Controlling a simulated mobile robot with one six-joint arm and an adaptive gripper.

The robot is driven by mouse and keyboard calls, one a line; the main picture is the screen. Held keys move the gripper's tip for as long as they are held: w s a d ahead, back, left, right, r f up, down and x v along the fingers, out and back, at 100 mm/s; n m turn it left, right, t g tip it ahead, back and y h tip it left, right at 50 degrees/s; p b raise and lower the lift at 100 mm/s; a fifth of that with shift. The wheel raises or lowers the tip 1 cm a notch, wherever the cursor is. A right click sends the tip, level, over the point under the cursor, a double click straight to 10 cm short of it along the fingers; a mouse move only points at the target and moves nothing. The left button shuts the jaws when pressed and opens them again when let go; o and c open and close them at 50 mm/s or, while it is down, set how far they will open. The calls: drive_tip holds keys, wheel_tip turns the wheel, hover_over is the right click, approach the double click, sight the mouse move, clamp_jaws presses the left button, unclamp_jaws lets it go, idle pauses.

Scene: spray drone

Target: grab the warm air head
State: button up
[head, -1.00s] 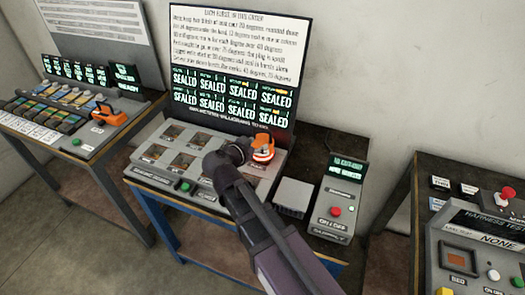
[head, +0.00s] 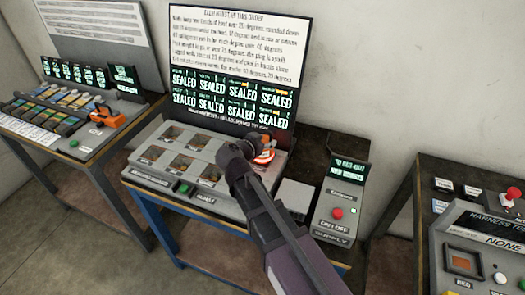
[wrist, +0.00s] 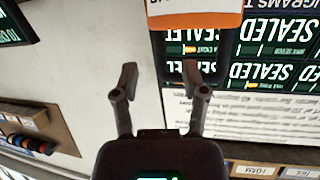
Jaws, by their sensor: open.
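An orange and white tool (head: 265,156), which looks like the warm air head, sits at the back right of the middle bench's grey panel. My wrist covers part of it in the head view. In the wrist view, an orange-edged white part (wrist: 195,18) of it shows at the top edge, cut off by the frame. My gripper (wrist: 160,75) is open, with both fingers apart and nothing between them. The orange part lies beyond the fingertips, slightly right of their middle, and appears apart from them. In the head view my fingers are hidden behind my wrist.
A tall board with several green SEALED displays (head: 232,98) rises behind the tool. A grey box (head: 295,196) and a red-button control box (head: 338,208) stand to the right. Another orange tool (head: 105,118) sits on the left bench. A harness tester (head: 480,250) is at far right.

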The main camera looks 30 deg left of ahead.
sight(270, 139)
drive_tip(key=shift+b+x, duration=0.6)
drive_tip(key=shift+x, duration=1.25)
clamp_jaws()
